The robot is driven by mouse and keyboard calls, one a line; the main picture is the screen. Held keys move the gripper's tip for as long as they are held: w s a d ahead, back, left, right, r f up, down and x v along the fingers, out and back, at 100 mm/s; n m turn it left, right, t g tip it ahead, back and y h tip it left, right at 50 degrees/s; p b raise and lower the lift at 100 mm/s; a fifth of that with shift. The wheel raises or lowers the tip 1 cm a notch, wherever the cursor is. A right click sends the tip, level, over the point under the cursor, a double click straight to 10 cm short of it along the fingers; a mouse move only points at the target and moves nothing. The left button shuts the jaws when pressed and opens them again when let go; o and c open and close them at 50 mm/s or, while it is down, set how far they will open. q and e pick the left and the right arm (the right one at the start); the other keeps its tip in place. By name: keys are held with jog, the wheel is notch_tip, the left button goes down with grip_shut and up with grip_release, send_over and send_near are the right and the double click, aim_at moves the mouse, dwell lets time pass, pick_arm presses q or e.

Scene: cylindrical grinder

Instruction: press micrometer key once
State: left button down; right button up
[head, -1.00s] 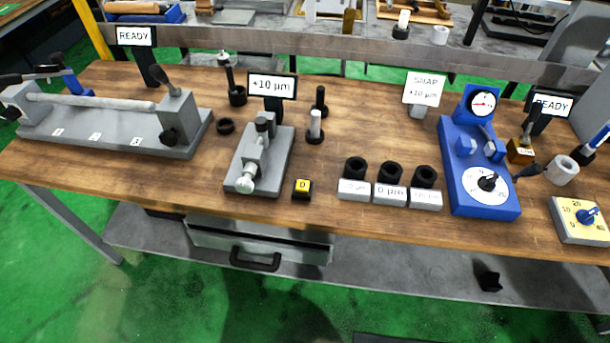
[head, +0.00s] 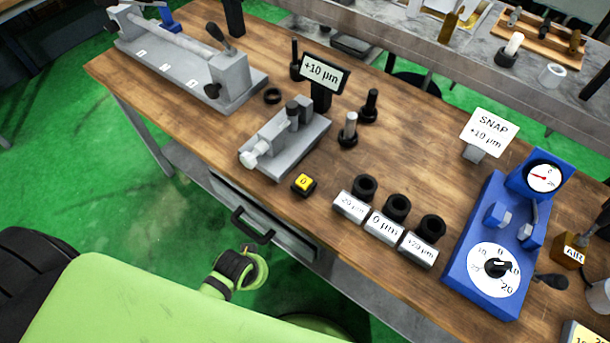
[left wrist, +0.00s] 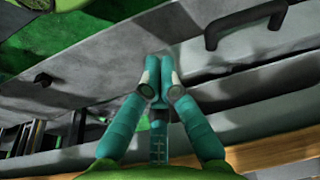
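The micrometer key is a small yellow button marked 0 on a black base (head: 303,184), in the middle of the head view near the bench's front edge. It stands just in front of the grey micrometer stand (head: 285,140), whose display (head: 323,74) reads +10 µm. Nothing touches the key. My left gripper (left wrist: 159,72) shows in the left wrist view with teal fingers, tips together and nothing seen between them. It is close to the grey drawer front under the bench. The key is not seen in that view. My right gripper is in neither view.
A drawer handle (head: 252,226) sticks out below the bench edge. Three labelled blocks with black rings, such as the 0 µm block (head: 384,226), stand right of the key. A blue dial gauge (head: 500,240) is farther right. The wooden top (head: 260,200) around the key is clear.

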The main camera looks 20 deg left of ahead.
pick_arm(q)
jog(key=w+d+r+m+t+h+p, duration=0.1)
jog(key=w+d+r+m, duration=0.3)
jog(key=r, duration=0.4)
jog(key=w+d+r+m+t+h, duration=0.2)
jog(key=w+r+m, duration=0.3)
jog(key=r+m, duration=0.15)
jog(key=w+d+r+m+t+h+p, duration=0.1)
jog(key=w+d+r+m, duration=0.3)
jog(key=r, duration=0.4)
jog(key=w+a+r+m, duration=0.1)
jog(key=w+m, duration=0.2)
jog(key=m, duration=0.2)
jog(key=w+a+r+m+h, duration=0.1)
jog(key=w+a+m, duration=0.1)
jog(key=m, duration=0.4)
jog(key=w+a+r+m, duration=0.1)
jog(key=w+a+m, duration=0.1)
jog(key=w+m, duration=0.2)
jog(key=shift+a+m, duration=0.25)
jog(key=shift+m, duration=1)
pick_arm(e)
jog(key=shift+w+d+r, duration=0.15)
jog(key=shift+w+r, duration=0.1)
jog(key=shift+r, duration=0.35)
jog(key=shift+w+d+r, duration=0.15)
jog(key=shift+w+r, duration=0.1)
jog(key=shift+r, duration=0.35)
pick_arm(q)
jog(key=shift+w, duration=0.1)
